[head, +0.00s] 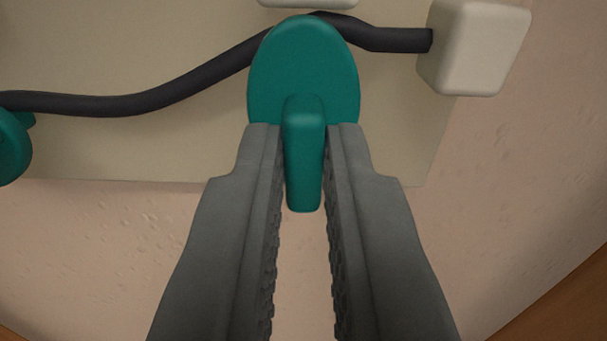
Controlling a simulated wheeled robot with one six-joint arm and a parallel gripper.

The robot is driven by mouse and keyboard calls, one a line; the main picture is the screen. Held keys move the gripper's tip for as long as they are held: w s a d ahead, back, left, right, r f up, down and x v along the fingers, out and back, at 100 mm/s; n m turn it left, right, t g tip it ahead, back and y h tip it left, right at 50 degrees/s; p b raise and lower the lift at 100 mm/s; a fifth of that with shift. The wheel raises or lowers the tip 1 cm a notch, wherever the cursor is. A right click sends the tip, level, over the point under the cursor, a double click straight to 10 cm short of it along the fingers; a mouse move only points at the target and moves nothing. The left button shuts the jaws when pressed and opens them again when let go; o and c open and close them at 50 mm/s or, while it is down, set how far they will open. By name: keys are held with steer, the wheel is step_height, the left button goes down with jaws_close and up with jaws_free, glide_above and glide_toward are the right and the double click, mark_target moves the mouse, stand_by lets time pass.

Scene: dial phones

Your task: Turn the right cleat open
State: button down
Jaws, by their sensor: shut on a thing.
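The right cleat (304,62) is a teal oval disc with a raised teal handle (304,165) that points straight down in the head view. It sits at the upper middle, over the black cable. My gripper (304,150) comes up from the bottom, with one grey finger on each side of the handle. The fingers are shut on the handle near its upper part. The fingertips overlap the lower edge of the disc in the picture. Part of the handle's sides is hidden by the fingers.
A black cable (130,103) runs from the left edge behind the disc to a cream block (478,45) at the upper right. Another teal piece (10,145) is cut off at the left edge. A beige panel (110,150) lies behind. The pinkish surface below is clear.

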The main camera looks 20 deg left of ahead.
steer(key=n, duration=0.6)
steer(key=shift+a, duration=0.15)
steer(key=n, duration=0.6)
steer(key=shift+s+a+f, duration=0.1)
steer(key=shift+f, duration=0.05)
steer(key=n, duration=0.5)
steer(key=shift+f+n, duration=0.15)
steer(key=shift+n, duration=0.25)
steer(key=n, duration=0.5)
steer(key=shift+f, duration=0.15)
steer(key=shift+n, duration=0.3)
steer(key=c, duration=1.5)
jaws_free()
steer(key=shift+s, duration=0.1)
